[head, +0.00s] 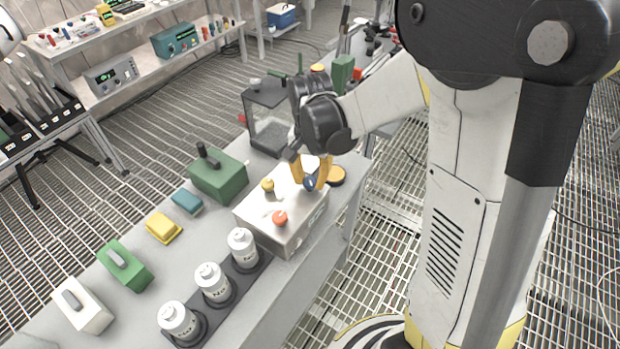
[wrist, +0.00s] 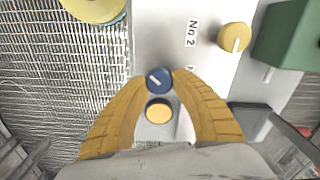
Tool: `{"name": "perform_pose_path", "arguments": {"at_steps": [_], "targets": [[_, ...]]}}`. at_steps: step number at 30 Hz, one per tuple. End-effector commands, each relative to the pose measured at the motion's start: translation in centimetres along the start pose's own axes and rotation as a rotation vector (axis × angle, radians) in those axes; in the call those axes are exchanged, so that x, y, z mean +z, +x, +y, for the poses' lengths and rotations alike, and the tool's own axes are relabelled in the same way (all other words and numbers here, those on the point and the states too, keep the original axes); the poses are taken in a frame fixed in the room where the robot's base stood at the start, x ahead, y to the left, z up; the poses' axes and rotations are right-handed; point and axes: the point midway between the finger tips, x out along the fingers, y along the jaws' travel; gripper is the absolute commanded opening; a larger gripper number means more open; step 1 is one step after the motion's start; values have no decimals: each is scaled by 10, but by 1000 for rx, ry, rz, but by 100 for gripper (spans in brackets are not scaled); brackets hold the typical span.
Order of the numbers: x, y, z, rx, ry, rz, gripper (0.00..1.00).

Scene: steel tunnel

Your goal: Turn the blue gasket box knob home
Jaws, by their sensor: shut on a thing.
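The blue knob (wrist: 158,80) sits on top of a pale metal box (head: 270,232), with a white pointer line on its face that runs diagonally in the wrist view. My gripper (wrist: 159,79) has its two yellow-orange fingers shut on the blue knob, one on each side. In the head view my gripper (head: 309,182) reaches down to the box's far right part, and the blue knob (head: 309,184) shows between the fingers. A yellow knob (wrist: 233,38) with a white line and the label "No 2" are on the same box. An orange-red knob (head: 280,217) is at its near side.
Several white bottles (head: 213,281) stand in a dark rack in front of the box. A green box with a black handle (head: 217,175) is to its left. A dark open-framed box (head: 268,118) stands behind. A round yellow item (head: 337,176) is close to the gripper's right.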

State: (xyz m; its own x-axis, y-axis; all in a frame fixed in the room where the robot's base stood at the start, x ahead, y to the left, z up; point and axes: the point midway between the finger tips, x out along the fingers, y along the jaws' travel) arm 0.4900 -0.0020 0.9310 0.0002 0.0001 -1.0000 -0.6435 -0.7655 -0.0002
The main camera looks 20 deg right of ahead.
Motion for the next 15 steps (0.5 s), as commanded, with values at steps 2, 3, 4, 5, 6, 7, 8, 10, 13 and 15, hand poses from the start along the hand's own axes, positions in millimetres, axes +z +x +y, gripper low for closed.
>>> {"name": "perform_pose_path", "arguments": {"at_steps": [2,3,4,5,6,7,8,10,13,15], "targets": [[0,0,0,1,32,0,0],[0,0,0,1,46,0,0],[0,0,0,1,55,0,0],[0,0,1,1,64,0,0],[0,0,1,1,74,0,0],[0,0,1,1,79,0,0],[0,0,1,1,84,0,0],[0,0,1,1,93,0,0],[0,0,1,1,100,0,0],[0,0,1,1,101,0,0]]}}
